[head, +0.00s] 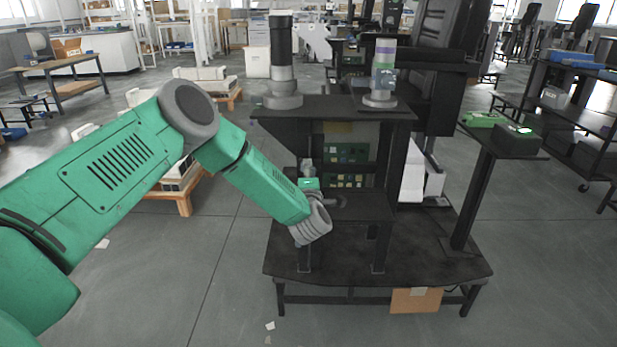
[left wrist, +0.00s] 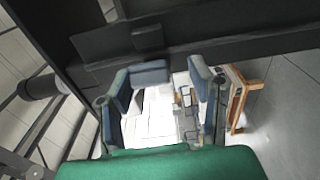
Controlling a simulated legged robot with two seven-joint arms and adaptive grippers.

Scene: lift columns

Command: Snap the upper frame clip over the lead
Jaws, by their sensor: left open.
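My left arm reaches in from the left in the head view, and its small gripper (head: 307,166) points up beside the left edge of the dark workstation frame (head: 335,107). In the left wrist view my gripper (left wrist: 158,82) is open, with its blue-grey finger pads spread apart. Nothing is seen between them except white and pale shapes further away. A dark beam (left wrist: 220,48) crosses above the fingers. I cannot make out the upper frame clip or the lead in either view. My right gripper is not in view.
A dark column (head: 281,60) and a grey-and-purple column (head: 382,72) stand on the frame's top. Boards with small parts (head: 348,165) sit below. A side stand (head: 500,145) holds a green device (head: 484,119). Open floor (head: 230,270) lies left of the platform.

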